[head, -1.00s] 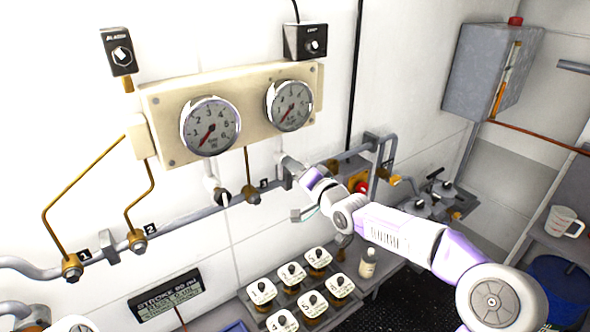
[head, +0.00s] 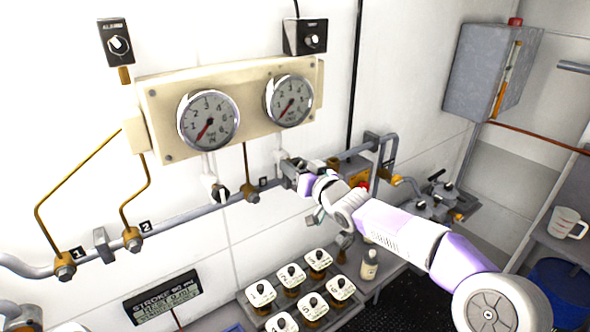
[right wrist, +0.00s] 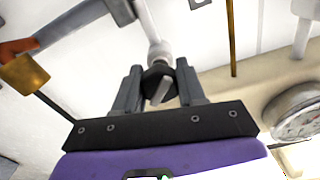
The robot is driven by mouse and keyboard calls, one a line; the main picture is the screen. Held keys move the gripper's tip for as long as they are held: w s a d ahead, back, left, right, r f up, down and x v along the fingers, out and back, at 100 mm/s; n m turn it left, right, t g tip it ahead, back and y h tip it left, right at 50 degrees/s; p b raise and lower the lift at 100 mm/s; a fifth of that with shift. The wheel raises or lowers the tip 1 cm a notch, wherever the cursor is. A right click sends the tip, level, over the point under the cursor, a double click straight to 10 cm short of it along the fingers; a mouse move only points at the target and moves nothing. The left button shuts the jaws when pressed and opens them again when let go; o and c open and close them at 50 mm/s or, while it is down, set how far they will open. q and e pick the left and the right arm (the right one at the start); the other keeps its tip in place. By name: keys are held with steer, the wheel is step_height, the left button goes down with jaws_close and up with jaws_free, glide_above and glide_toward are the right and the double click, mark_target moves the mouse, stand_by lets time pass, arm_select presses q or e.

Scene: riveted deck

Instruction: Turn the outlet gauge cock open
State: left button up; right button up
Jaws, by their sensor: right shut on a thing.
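The outlet gauge (head: 288,100) is the right of two round dials on the cream panel. Its cock sits on the pipe below it and is mostly hidden by my right gripper (head: 288,172) in the head view. In the right wrist view the cock (right wrist: 159,85) is a black body with a grey lever lying aslant, under a pale vertical pipe. My right gripper (right wrist: 159,88) has one finger on each side of the cock and is shut on it. My left gripper is not in view.
The inlet gauge (head: 208,120) and its cock (head: 217,190) are to the left. A grey pipe (head: 190,215) with brass fittings runs along the wall. Several white-topped jars (head: 290,275) and a small bottle (head: 369,264) stand below my right arm.

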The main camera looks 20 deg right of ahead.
steer(key=n+b, duration=0.1)
steer(key=n, duration=0.3)
steer(key=shift+f+n, duration=0.1)
steer(key=shift+n, duration=0.2)
steer(key=n+b, duration=0.1)
steer(key=n, duration=0.3)
steer(key=shift+n, duration=0.3)
steer(key=o, duration=1.1)
steer(key=shift+c, duration=0.2)
steer(key=v, duration=0.7)
steer(key=shift+s+d, duration=0.15)
steer(key=shift+s, duration=0.1)
